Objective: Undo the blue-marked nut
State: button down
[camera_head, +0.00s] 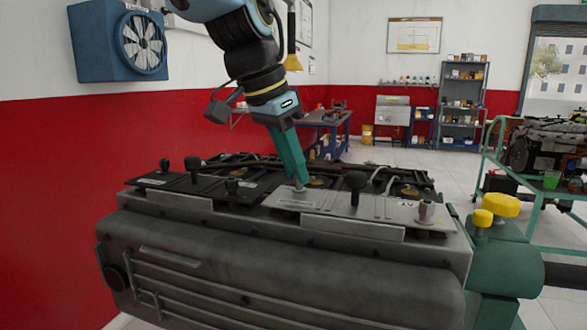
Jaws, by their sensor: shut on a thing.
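A large grey engine trainer (270,265) fills the foreground, with dark and pale grey panels on top. My gripper (300,184) points down at the rear left part of the pale panel (365,210). Its teal fingers are shut on a small metal nut (299,188) at the panel surface, and they hide most of it. No blue mark can be made out on this nut at this size. I cannot tell whether it is still seated or slightly raised.
A black knob (355,181) stands right of my gripper, and a metal stud (426,211) stands near the panel's right end. More knobs (193,166) rise on the left. Yellow caps (502,205) sit at the right. A blue fan (140,42) hangs on the left wall.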

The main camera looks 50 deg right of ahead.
jog(key=n+t, duration=0.1)
jog(key=n, duration=0.3)
jog(key=n+t, duration=0.1)
jog(key=n, duration=0.1)
jog(key=shift+s+t+b, duration=0.3)
jog(key=shift+s+b, duration=0.05)
jog(key=shift+b, duration=0.05)
jog(key=n, duration=0.2)
jog(key=n+t+b, duration=0.1)
jog(key=n, duration=0.1)
jog(key=n+t+y+b, duration=0.1)
jog(key=n, duration=0.1)
jog(key=shift+s+d+f+n, duration=0.15)
jog(key=shift+s+n, duration=0.1)
jog(key=shift+n, duration=0.15)
jog(key=n, duration=0.1)
jog(key=n+y, duration=0.1)
jog(key=n, duration=0.1)
jog(key=n+t+y, duration=0.1)
jog(key=n, duration=0.1)
jog(key=shift+s+d, duration=0.15)
jog(key=shift+d, duration=0.1)
jog(key=n+y, duration=0.1)
jog(key=n, duration=0.2)
jog(key=n+y+p, duration=0.1)
jog(key=n, duration=0.2)
jog(key=shift+d+p, duration=0.2)
jog(key=shift+p, duration=0.1)
